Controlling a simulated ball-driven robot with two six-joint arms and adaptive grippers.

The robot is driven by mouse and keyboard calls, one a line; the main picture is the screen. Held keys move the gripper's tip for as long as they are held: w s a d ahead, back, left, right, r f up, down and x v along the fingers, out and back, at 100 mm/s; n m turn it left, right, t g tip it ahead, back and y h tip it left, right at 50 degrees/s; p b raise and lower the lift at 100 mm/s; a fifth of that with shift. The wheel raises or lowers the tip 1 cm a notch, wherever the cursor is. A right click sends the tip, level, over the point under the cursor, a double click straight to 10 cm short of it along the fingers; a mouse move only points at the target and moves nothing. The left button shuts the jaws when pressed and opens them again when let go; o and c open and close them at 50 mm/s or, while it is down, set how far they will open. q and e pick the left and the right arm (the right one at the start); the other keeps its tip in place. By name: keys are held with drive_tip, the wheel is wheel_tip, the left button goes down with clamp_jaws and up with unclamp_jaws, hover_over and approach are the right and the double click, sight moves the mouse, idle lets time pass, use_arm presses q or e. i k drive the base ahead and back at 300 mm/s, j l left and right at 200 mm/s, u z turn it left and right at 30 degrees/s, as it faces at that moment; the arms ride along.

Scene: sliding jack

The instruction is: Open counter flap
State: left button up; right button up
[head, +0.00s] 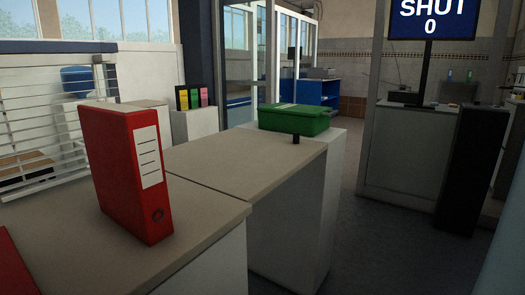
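The counter flap (230,160) is a beige panel lying flat, level with the counter, with a seam along its near left edge. A small black knob (296,140) stands up near its far right corner. A green box (295,119) with a lid sits at the flap's far end; I cannot tell whether it overlaps the flap. A red binder (120,170) stands upright on the near counter (185,225), left of the seam. Neither of my grippers is in view.
A white counter block (335,170) stands at the flap's far end. A screen (432,18) reads "SHUT 0". A tall black box (468,170) stands on the right. A white slatted rack (40,125) is at left. Floor (375,240) to the right of the counter is clear.

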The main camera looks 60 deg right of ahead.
sight(246, 166)
drive_tip(key=z, duration=1.6)
